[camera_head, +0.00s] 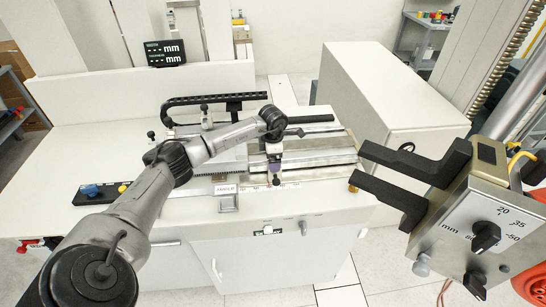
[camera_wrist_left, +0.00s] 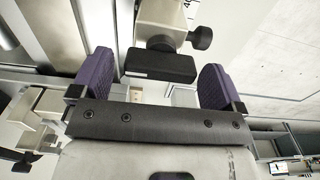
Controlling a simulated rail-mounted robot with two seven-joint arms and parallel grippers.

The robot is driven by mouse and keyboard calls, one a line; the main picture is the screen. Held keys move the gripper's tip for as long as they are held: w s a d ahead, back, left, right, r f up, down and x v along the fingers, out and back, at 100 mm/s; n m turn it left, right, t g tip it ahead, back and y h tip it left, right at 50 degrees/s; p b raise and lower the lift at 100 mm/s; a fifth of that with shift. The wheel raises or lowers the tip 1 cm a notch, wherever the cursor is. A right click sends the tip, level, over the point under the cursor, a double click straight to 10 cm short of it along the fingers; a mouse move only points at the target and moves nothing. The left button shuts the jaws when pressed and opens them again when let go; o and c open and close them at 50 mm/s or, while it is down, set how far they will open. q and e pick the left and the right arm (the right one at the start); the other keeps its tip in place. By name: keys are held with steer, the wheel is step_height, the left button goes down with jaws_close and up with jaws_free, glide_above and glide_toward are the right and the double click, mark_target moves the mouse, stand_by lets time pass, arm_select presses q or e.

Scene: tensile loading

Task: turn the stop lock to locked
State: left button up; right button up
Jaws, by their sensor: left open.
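My left gripper (camera_head: 275,166) reaches down over the rail area at the middle of the bench. In the left wrist view its two purple fingers (camera_wrist_left: 156,78) are spread wide. A black block-shaped handle (camera_wrist_left: 160,66) lies between them, with gaps on both sides. It hangs on a pale metal block with a round black knob (camera_wrist_left: 200,38) at its side. This looks like the stop with its lock, but I cannot tell which part is the lock or how it is set. In the head view the arm and gripper mostly hide it. My right gripper is out of view.
A metal box with a dial (camera_head: 486,236) and two black prongs (camera_head: 415,180) stands at the right. A black cable chain (camera_head: 205,99) runs behind the arm. A display (camera_head: 165,53) stands behind.

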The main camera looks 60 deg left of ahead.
arm_select(q)
steer(key=c, duration=0.9)
steer(key=shift+c, duration=0.2)
